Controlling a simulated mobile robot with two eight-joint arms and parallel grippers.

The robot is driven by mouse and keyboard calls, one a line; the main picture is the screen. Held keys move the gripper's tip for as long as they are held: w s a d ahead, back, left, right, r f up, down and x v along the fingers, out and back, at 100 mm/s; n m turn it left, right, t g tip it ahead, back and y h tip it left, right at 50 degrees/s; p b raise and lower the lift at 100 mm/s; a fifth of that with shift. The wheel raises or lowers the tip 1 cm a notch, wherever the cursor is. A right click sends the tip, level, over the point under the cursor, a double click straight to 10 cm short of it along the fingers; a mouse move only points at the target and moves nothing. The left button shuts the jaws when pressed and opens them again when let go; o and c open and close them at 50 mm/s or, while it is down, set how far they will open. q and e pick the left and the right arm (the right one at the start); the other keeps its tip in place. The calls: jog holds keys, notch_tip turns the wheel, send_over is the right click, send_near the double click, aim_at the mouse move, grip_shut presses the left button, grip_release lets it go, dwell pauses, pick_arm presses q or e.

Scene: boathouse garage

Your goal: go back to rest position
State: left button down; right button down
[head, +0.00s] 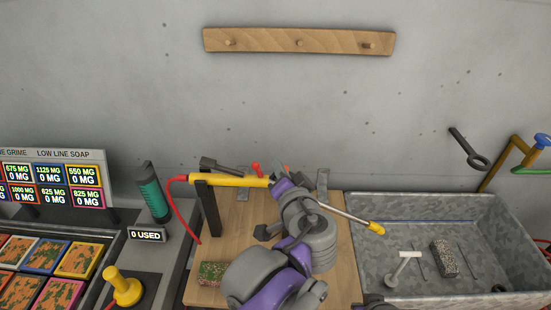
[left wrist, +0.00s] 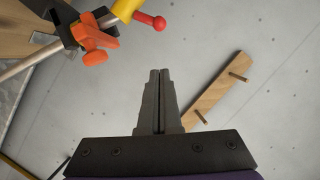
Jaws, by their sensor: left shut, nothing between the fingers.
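My left gripper (left wrist: 160,72) is shut and empty in the left wrist view, its two dark fingers side by side, with the grey wall behind them. In the head view my purple and grey left arm reaches up over the wooden board (head: 232,228), and its wrist hides most of the fingers.
A yellow-handled wand (head: 230,180) with a red hose rests on a black stand, partly behind my arm. A grey metal basin (head: 408,247) is at right, holding a speckled block (head: 444,258). A wooden peg rail (head: 270,41) hangs above. A yellow joystick (head: 123,287) is at left.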

pick_arm(q)
jog(key=shift+s+d, duration=0.2)
jog(key=shift+d, duration=0.15)
jog(key=shift+s+a+r, duration=0.1)
jog(key=s+a+f+n+g, duration=0.25)
jog(key=s+a+f, duration=0.25)
jog(key=a+f, duration=0.25)
jog(key=s+a+f+n+g, duration=0.1)
jog(key=s+a+f+g, duration=0.3)
jog(key=a+f, duration=0.35)
jog(key=s+a+f+n+g+h, duration=0.1)
jog(key=s+f+n+g+h, duration=0.1)
jog(key=s+f, duration=0.6)
jog(key=shift+s+a+f+n+h, duration=0.35)
jog(key=shift+s+n+h, duration=0.2)
jog(key=shift+s+h, duration=0.45)
